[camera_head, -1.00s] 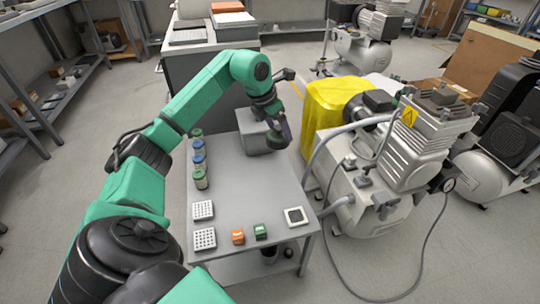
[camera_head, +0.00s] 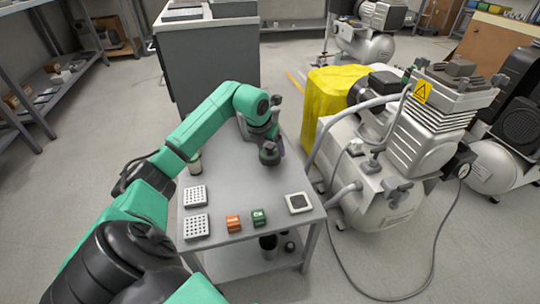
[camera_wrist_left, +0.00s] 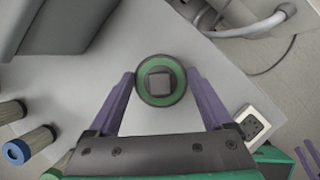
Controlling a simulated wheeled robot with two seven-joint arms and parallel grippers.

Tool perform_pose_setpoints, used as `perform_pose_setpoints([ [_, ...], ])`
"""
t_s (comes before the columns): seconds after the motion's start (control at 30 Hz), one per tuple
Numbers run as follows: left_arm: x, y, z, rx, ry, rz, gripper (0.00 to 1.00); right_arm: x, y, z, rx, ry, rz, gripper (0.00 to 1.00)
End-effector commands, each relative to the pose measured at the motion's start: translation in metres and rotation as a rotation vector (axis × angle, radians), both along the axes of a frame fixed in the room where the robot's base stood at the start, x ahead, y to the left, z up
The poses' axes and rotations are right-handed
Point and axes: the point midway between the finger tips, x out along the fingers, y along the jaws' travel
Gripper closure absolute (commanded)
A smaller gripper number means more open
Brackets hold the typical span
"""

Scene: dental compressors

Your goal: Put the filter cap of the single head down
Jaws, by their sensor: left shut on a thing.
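My left gripper (camera_wrist_left: 161,92) is shut on a round dark filter cap with a green ring and a square centre boss (camera_wrist_left: 160,83). One purple finger lies on each side of the cap. In the head view the dark cap (camera_head: 270,157) is over the middle-rear of the grey table (camera_head: 245,190), behind the square pad. I cannot tell whether it touches the tabletop. The single-head compressor (camera_head: 415,140) stands right of the table. Purple finger-like strips (camera_wrist_left: 307,163) show at the lower right of the wrist view, perhaps my right gripper; the head view does not show it.
A white pad with a dark square (camera_head: 298,202), a green block (camera_head: 259,217), an orange block (camera_head: 233,223) and two dotted white plates (camera_head: 195,196) lie toward the table's front. Yellow cloth (camera_head: 325,95) is right of the table's rear.

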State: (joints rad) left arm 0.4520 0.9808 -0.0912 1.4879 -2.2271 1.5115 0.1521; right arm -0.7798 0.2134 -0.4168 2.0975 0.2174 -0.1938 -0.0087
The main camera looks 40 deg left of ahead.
Motion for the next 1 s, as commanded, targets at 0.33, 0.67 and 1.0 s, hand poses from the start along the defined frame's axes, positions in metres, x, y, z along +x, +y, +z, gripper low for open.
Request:
perform_pose_setpoints([
  [0.33,0.000,0.000,-0.022,0.000,0.001,0.000,0.69,0.001,0.000,-0.009,0.008,-0.009,-0.006,0.50],
  [0.67,0.000,0.000,-0.023,-0.001,0.001,0.000,0.00,0.001,0.000,-0.009,0.007,-0.010,-0.007,0.50],
  [1.0,-0.023,-0.003,0.041,0.006,-0.001,-0.002,0.00,0.001,0.000,0.016,-0.007,0.011,0.004,0.50],
])
